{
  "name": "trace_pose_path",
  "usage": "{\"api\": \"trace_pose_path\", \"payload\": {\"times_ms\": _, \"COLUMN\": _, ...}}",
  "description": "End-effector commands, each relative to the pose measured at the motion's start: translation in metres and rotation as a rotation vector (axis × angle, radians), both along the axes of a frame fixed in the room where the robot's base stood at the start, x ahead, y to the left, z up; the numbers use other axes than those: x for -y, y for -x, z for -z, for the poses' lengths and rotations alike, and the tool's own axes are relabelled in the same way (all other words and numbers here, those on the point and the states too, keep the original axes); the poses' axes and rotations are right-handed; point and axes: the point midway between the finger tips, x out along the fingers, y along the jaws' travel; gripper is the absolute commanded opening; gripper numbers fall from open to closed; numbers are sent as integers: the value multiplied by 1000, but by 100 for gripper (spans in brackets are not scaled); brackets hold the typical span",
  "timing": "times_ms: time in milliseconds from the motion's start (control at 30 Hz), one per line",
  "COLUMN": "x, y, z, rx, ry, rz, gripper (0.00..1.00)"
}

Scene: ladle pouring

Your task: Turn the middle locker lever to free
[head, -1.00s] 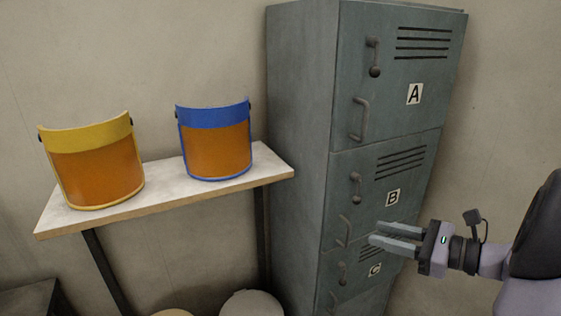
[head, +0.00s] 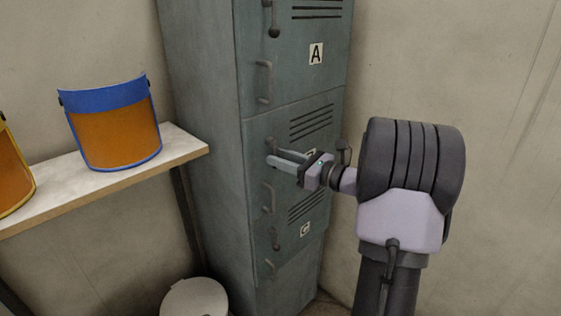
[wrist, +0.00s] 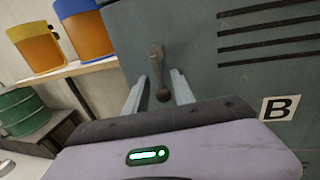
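The middle locker door (head: 262,128), in the grey-green cabinet, carries a small dark lever (wrist: 156,60) with a round knob end. In the wrist view the lever hangs down, close to upright, with its knob low. My gripper (wrist: 155,88) is open, with one finger on each side of the lever's lower part. I cannot tell whether either finger touches it. In the head view my gripper (head: 272,156) is in front of the middle door at lever height and hides most of the lever and the label. The B label (wrist: 280,108) shows in the wrist view.
Locker A (head: 316,53) is above and locker C (head: 305,230) below, each with a lever and pull handle. The middle door's pull handle (head: 268,198) is under my gripper. A shelf (head: 190,146) with face shields stands left. A pale bin (head: 195,298) stands on the floor.

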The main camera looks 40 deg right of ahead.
Motion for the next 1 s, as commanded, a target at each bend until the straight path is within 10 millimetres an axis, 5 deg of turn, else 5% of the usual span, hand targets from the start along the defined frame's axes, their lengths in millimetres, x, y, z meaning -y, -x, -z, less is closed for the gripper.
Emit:
{"api": "trace_pose_path", "payload": {"times_ms": 267, "x": -1, "y": -2, "z": 0, "rx": 0, "ry": 0, "rz": 0, "gripper": 30}}
{"api": "trace_pose_path", "payload": {"times_ms": 433, "x": -1, "y": -2, "z": 0, "rx": 0, "ry": 0, "rz": 0, "gripper": 0}}
{"api": "trace_pose_path", "payload": {"times_ms": 1000, "x": -1, "y": -2, "z": 0, "rx": -1, "ry": 0, "rz": 0, "gripper": 0}}
